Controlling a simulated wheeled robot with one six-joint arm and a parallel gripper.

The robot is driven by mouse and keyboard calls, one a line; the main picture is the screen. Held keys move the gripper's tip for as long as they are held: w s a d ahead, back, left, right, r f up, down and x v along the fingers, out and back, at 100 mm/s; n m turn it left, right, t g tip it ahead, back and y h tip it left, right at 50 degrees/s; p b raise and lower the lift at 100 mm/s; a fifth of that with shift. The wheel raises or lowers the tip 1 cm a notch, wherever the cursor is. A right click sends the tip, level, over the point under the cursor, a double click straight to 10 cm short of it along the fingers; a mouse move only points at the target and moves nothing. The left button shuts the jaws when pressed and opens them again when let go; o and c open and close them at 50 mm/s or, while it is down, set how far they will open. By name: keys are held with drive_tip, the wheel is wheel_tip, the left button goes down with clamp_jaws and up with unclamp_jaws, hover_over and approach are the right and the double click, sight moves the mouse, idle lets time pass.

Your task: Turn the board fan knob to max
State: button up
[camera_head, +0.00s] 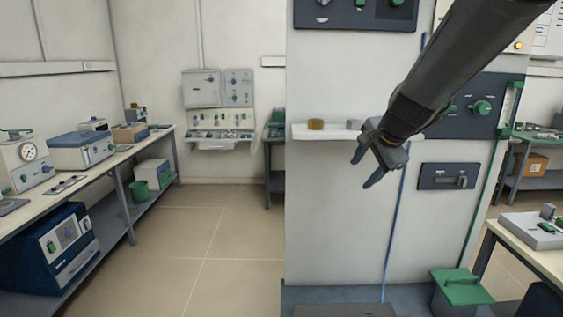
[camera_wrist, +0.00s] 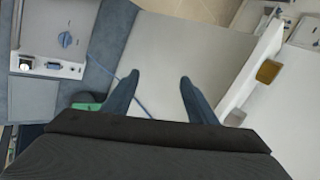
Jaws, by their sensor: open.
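My gripper (camera_head: 365,170) is open and empty in front of the white wall panel, just below a small white shelf. In the wrist view my gripper (camera_wrist: 160,77) has its two fingers apart with nothing between them. A dark panel (camera_head: 487,140) on the right of the wall carries a green round knob (camera_head: 480,107). My arm hides part of that panel's left side. My gripper is left of and below this knob, not touching it. The labels are too small to read, so I cannot tell which knob is the board fan knob.
The shelf (camera_head: 330,132) holds a brown jar (camera_head: 316,124) and a grey piece. A smaller dark panel (camera_head: 448,177) sits below the knob panel. A blue cord (camera_head: 394,225) runs down the wall. A green box (camera_head: 461,288) stands low at right. Open floor lies left.

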drive_tip(key=s+a+f+n+g+b, duration=0.1)
drive_tip(key=s+f+n+g, duration=0.2)
drive_tip(key=s+f+n, duration=0.4)
drive_tip(key=s+a+f+n+g+h+b, duration=0.1)
drive_tip(key=s+f+n+g, duration=0.2)
drive_tip(key=s+f+n, duration=0.4)
drive_tip(key=s+f, duration=0.6)
drive_tip(key=s, duration=0.7)
drive_tip(key=shift+a+f, duration=0.15)
drive_tip(key=shift+a, duration=0.2)
